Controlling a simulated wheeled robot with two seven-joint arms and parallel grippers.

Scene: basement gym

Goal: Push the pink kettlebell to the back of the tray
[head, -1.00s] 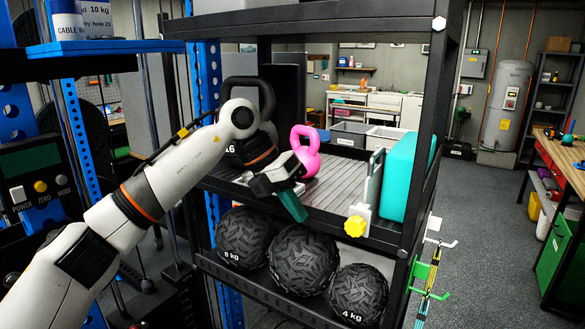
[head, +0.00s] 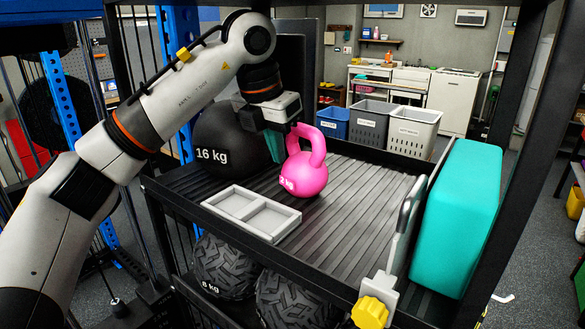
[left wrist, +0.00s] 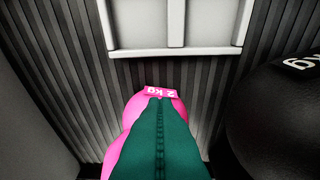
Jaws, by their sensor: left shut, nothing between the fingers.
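The pink 2 kg kettlebell (head: 304,172) stands upright on the ribbed black tray (head: 360,185), right of the black 16 kg kettlebell (head: 215,140). My left gripper (head: 274,148) is shut and empty, pointing down just left of the pink handle. I cannot tell whether it touches it. In the left wrist view its green fingers (left wrist: 160,130) cover much of the pink kettlebell (left wrist: 120,155), leaving its label and left side showing. My right gripper is not in view.
A light grey two-compartment holder (head: 252,212) lies at the tray's front left. A teal block (head: 462,215) stands on the right, beside a grey piece with a yellow knob (head: 370,312). Ribbed floor right of the pink kettlebell is clear. Shelf posts frame both sides.

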